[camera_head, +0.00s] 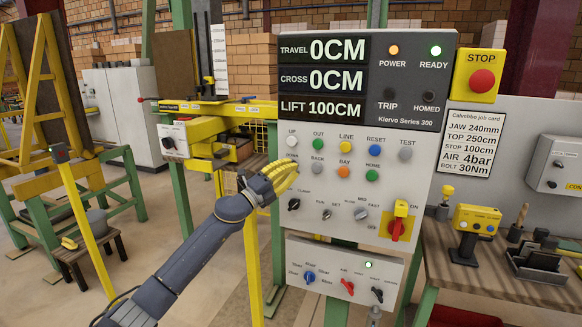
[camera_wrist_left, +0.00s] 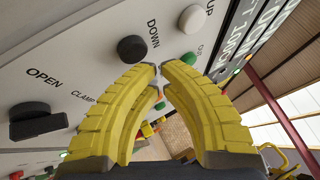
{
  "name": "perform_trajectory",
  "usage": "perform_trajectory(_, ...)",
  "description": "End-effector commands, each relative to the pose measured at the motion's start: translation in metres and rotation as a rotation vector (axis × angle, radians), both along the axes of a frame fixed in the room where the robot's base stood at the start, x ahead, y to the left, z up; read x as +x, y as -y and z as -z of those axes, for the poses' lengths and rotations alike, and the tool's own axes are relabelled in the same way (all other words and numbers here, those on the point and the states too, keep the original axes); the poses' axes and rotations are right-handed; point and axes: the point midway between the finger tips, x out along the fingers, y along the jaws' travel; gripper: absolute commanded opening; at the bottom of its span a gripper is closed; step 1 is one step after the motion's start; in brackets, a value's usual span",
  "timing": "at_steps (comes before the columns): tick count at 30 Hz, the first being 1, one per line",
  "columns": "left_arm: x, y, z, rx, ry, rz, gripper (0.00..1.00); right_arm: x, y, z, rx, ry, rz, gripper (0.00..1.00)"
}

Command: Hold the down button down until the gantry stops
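The control panel (camera_head: 350,215) faces me, with a display reading TRAVEL 0CM, CROSS 0CM and LIFT 100CM (camera_head: 322,107). The POWER lamp is lit amber and the READY lamp (camera_head: 435,50) green. The black DOWN button (camera_wrist_left: 132,49) shows in the left wrist view beside the white UP button (camera_wrist_left: 192,19); in the head view my fingers hide it. My left gripper (camera_head: 285,174) has its yellow fingertips together at the panel's left side. In the left wrist view the tips (camera_wrist_left: 159,68) are empty and close to the DOWN button; contact cannot be told. My right gripper is out of view.
Nearby are the green OUT button (camera_head: 318,144), the grey BACK button (camera_head: 317,168) and the CLAMP switch (camera_head: 294,204). A red STOP button (camera_head: 482,81) is at the upper right. A workbench (camera_head: 500,284) stands right; a yellow post (camera_head: 253,265) stands left of the panel.

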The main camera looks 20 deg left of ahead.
Motion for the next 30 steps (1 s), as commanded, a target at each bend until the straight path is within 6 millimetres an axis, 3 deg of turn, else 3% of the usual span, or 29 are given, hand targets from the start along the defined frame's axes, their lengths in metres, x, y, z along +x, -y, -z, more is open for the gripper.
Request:
perform_trajectory(10,-0.003,0.000,0.000,0.001,0.001,0.001,0.00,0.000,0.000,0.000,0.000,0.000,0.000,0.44)
perform_trajectory(30,-0.049,-0.005,0.000,0.001,0.001,0.000,0.00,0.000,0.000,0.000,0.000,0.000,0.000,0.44)
